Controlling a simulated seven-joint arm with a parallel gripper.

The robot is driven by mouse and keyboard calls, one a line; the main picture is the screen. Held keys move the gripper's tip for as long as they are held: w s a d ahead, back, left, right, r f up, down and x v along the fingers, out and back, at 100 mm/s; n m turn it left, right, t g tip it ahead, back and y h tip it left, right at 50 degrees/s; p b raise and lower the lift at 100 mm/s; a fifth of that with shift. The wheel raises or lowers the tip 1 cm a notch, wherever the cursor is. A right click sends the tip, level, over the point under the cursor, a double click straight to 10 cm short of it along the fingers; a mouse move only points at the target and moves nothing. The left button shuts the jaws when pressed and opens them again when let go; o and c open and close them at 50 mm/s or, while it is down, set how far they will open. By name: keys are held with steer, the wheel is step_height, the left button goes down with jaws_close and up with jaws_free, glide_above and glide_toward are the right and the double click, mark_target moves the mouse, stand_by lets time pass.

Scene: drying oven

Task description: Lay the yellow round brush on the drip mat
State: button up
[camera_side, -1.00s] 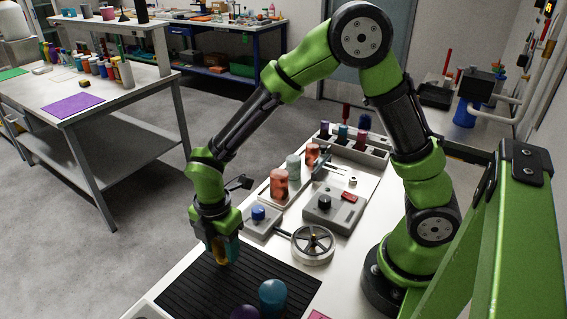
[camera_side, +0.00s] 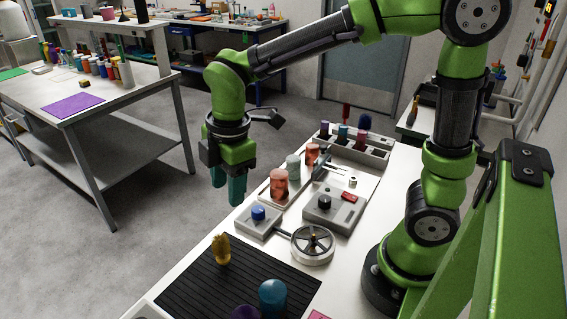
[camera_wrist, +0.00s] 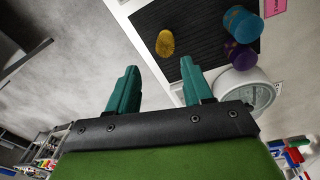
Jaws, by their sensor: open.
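The yellow round brush (camera_side: 221,250) is on the black ribbed drip mat (camera_side: 190,290), near the mat's far edge. In the side view it looks upright or nearly so; I cannot tell exactly how it rests. It also shows on the mat in the wrist view (camera_wrist: 165,43). My gripper (camera_side: 236,190) is open and empty, above and beyond the brush in the side view, clear of it. In the wrist view its two teal fingers (camera_wrist: 160,88) are spread apart with nothing between them.
A blue cylinder (camera_side: 272,296) and a purple one (camera_side: 244,312) stand at the mat's near edge. Beyond the mat are a box with a blue knob (camera_side: 258,213), a handwheel (camera_side: 313,244) and red-brown cylinders (camera_side: 279,186). The mat's left part is bare.

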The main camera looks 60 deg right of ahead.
steer(key=s+d+r+m+t, duration=0.2)
steer(key=s+d+m+t, duration=0.1)
steer(key=m, duration=0.6)
steer(key=s+d+r+m+t+y, duration=0.1)
steer(key=s+d+r+m+t, duration=0.2)
steer(key=s+d+m, duration=0.3)
steer(key=shift+s+r+m, duration=0.25)
steer(key=shift+m, duration=1.65)
